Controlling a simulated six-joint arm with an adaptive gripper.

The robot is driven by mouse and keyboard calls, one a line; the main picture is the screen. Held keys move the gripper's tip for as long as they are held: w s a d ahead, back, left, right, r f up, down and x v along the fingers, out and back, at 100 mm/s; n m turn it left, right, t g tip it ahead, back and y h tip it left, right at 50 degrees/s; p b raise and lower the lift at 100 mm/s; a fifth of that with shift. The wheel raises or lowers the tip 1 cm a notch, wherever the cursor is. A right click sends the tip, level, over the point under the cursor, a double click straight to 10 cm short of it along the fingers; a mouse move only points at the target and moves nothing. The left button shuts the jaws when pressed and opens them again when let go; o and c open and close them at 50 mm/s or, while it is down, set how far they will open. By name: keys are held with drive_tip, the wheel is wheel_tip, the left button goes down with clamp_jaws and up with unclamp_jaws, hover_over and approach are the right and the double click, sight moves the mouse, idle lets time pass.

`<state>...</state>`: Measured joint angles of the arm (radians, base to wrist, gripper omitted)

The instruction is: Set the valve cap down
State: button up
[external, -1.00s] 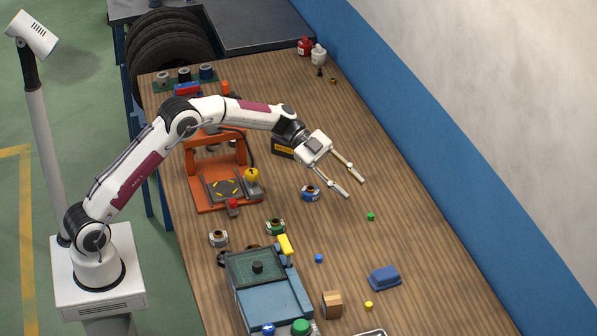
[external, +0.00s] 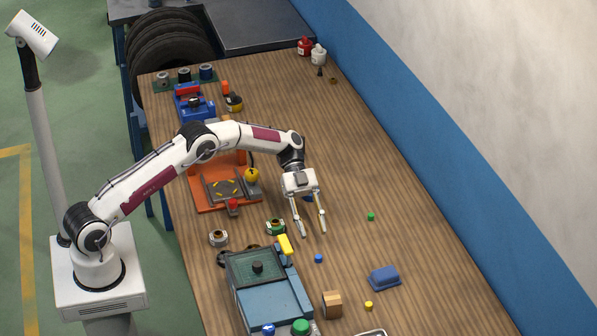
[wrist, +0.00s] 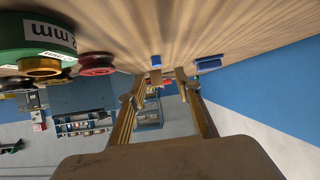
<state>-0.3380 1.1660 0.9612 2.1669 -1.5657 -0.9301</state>
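Three small caps lie on the wooden table in the external view: a blue cap (external: 318,258), a green cap (external: 371,216) and a yellow cap (external: 369,305). I cannot tell which one is the valve cap. My gripper (external: 313,235) is open, with its fingers spread and pointing down toward the front of the table. The blue cap lies just beyond the fingertips, apart from them. In the wrist view, my gripper (wrist: 155,87) shows two separated fingers, and I see no cap clamped between them. A small blue piece (wrist: 156,61) shows beyond the gap.
A blue-grey machine (external: 270,296) and a green ring (external: 275,227) stand left of my gripper. A wooden block (external: 332,304) and a blue box (external: 384,277) lie farther forward. An orange stand (external: 205,198) is behind left. The table's right side is mostly clear.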

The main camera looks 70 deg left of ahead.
sight(318, 256)
drive_tip(key=shift+x, duration=1.3)
drive_tip(key=shift+d, duration=0.1)
drive_tip(key=shift+s+x, duration=0.2)
drive_tip(key=shift+x, duration=1.05)
drive_tip(key=shift+s+x, duration=0.15)
drive_tip(key=shift+x, duration=1.15)
drive_tip(key=c, duration=0.8)
